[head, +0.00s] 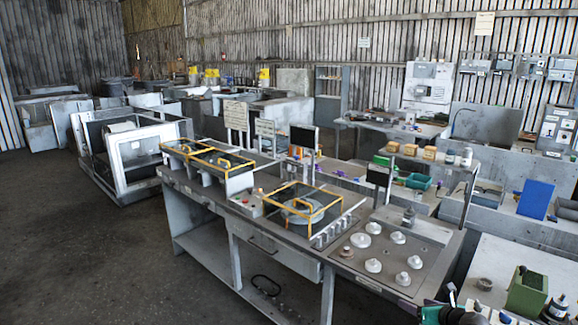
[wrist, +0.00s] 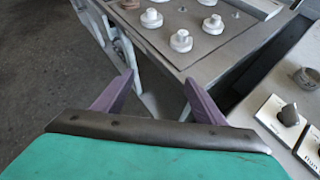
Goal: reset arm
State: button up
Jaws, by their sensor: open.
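My gripper (wrist: 158,80) shows in the wrist view with two purple fingers spread apart and nothing between them. A teal and dark part of my arm shows at the bottom edge of the head view, towards the right. In the wrist view the fingers point toward the front edge of a grey workbench, and its panel with white knobs (wrist: 181,41) lies beyond the fingertips. The same workbench (head: 385,259) crosses the middle of the head view. The gap between the fingertips and the bench cannot be judged.
In the wrist view a second surface with a dark rotary knob (wrist: 290,114) stands close on the right. In the head view a green box (head: 526,293) stands at lower right, and a yellow-framed fixture (head: 303,205) sits on the workbench. Open floor (head: 100,255) lies at left.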

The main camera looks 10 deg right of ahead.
jog(key=a+f+n+g+y+b, duration=0.2)
jog(key=a+f+n+g+y, duration=0.15)
jog(key=a+f, duration=1)
jog(key=a+f+n+g+y+b, duration=0.2)
jog(key=a+f+n, duration=0.3)
jog(key=a+f, duration=0.9)
jog(key=s+a+f+n+g+b, duration=0.1)
jog(key=s+a+f+n+g, duration=0.25)
jog(key=s+a+f, duration=0.35)
jog(key=s+a+f+n+g+b, duration=0.25)
jog(key=s+a+n, duration=0.25)
jog(key=a, duration=0.4)
jog(key=s+a+f+n+g+h, duration=0.1)
jog(key=s+f+n+g, duration=0.1)
jog(key=s+f+n, duration=0.35)
jog(key=s+f+n+g+h, duration=0.2)
jog(key=s+n, duration=0.4)
jog(key=s, duration=0.3)
jog(key=s+d+n, duration=0.1)
jog(key=n, duration=0.2)
jog(key=s+d+n+g+h, duration=0.1)
jog(key=d+n, duration=0.1)
jog(key=n, duration=0.1)
jog(key=s+d+n+h, duration=0.1)
jog(key=n, duration=0.2)
jog(key=shift+s+d+r+n+g, duration=0.2)
jog(key=shift+s+n+g, duration=0.05)
jog(key=shift+n+g, duration=0.1)
